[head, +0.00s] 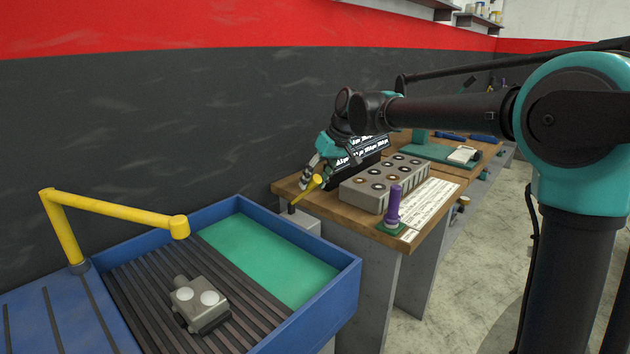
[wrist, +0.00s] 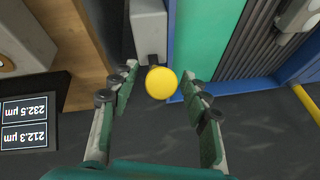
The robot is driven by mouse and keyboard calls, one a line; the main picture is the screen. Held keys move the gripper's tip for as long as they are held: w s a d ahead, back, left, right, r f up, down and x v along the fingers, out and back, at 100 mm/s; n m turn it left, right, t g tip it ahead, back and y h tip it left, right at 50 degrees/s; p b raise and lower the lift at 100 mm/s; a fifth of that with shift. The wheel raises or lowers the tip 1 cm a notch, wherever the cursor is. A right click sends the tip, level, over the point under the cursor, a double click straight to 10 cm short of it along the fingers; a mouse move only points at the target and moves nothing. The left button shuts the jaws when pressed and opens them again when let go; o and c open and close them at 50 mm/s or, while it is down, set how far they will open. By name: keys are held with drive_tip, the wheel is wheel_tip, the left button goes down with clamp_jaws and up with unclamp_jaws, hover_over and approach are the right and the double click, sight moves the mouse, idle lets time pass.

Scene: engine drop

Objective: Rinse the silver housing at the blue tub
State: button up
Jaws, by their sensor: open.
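The silver housing (head: 200,302), a grey block with two pale round faces, rests on the dark slats of the blue tub (head: 340,303). Part of it shows at the top right corner of the wrist view (wrist: 299,16). Green liquid (head: 262,255) fills the tub's right part. A yellow lever (head: 308,189) rises from a grey box (head: 296,221) beside the tub. My gripper (head: 308,178) is open at the lever, away from the housing. In the wrist view the lever's round yellow end (wrist: 161,83) lies between my gripper's fingers (wrist: 158,74); I see no clear contact.
A yellow spout (head: 120,212) arches over the tub's left side. The wooden bench (head: 425,222) holds a grey block with several round holes (head: 378,186), a purple cylinder (head: 393,203) and a display (head: 365,148). A dark wall stands behind.

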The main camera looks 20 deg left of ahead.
clamp_jaws()
idle(0.4)
drive_tip(key=shift+s+d+f+y, duration=0.2)
drive_tip(key=shift+d+f+y, duration=0.25)
drive_tip(key=shift+d, duration=0.1)
drive_tip(key=s+d+f+t+y, duration=0.1)
drive_tip(key=d+f+t+y, duration=0.1)
drive_tip(key=d+f+y, duration=0.2)
drive_tip(key=shift+s+f+n+t+y, duration=0.35)
drive_tip(key=shift+f+y, duration=0.9)
drive_tip(key=shift+f, duration=1.1)
unclamp_jaws()
